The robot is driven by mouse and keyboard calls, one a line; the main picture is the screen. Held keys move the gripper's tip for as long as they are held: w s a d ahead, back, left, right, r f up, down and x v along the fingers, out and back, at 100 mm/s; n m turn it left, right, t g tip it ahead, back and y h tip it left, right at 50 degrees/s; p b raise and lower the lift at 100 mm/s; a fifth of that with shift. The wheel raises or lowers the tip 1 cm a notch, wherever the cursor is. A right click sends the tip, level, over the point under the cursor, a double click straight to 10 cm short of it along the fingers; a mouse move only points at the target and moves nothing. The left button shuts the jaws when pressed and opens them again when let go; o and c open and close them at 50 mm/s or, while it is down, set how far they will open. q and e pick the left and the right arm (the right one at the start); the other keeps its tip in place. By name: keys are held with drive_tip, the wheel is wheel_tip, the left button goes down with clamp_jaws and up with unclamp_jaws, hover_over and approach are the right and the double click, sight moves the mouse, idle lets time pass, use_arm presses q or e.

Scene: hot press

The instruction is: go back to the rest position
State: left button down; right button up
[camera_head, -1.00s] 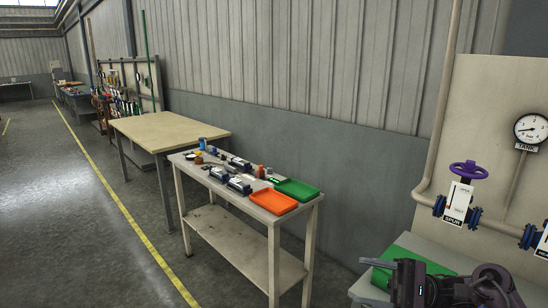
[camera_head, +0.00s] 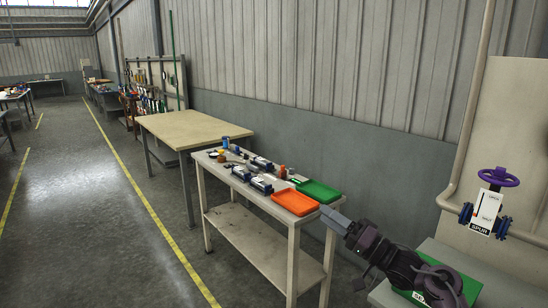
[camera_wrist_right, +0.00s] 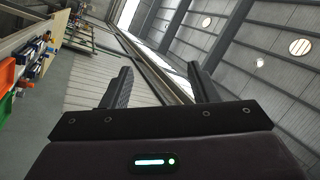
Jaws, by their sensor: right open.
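My right gripper (camera_head: 337,221) is at the lower right of the head view, its arm coming in from the bottom right. Its fingers point left, in front of the right end of the small table with the trays. In the right wrist view its two fingers (camera_wrist_right: 161,88) stand wide apart with nothing between them. Behind them the wrist view shows the wall and roof, tilted. My left gripper is not in the frames.
A small table (camera_head: 263,262) carries an orange tray (camera_head: 295,202), a green tray (camera_head: 319,191) and several small parts. A bare wooden table (camera_head: 193,128) stands behind it. A purple valve wheel (camera_head: 498,177) is at right.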

drive_tip(key=w+d+f+n+t+h, duration=0.25)
drive_tip(key=w+d+h, duration=0.25)
drive_tip(key=d+h, duration=0.45)
drive_tip(key=w+d+f+n+t+h, duration=0.1)
drive_tip(key=w+d+t+h, duration=0.3)
drive_tip(key=d+h, duration=0.6)
drive_tip(key=s+f+g+y, duration=0.1)
drive_tip(key=s+f+g, duration=0.2)
drive_tip(key=f, duration=1.1)
drive_tip(key=s+f+g, duration=0.3)
drive_tip(key=f, duration=1)
drive_tip(key=s+a+f+g+b, duration=0.1)
drive_tip(key=s+a+f+g, duration=0.15)
drive_tip(key=s+f, duration=1.1)
drive_tip(key=s+a+f+g, duration=0.2)
drive_tip(key=s+f+g, duration=0.2)
drive_tip(key=s+f, duration=0.95)
drive_tip(key=s+a+f+g, duration=0.1)
drive_tip(key=s+f, duration=0.4)
drive_tip(key=s, duration=0.6)
drive_tip(key=s+a+f+g, duration=0.2)
drive_tip(key=s+f, duration=0.4)
drive_tip(key=s, duration=0.5)
drive_tip(key=s+a+f+m+g+y, duration=0.1)
drive_tip(key=s+f, duration=0.4)
drive_tip(key=s, duration=0.6)
drive_tip(key=shift+a+f+g+b, duration=0.35)
drive_tip(key=shift+a+g, duration=0.25)
drive_tip(key=shift+g, duration=0.5)
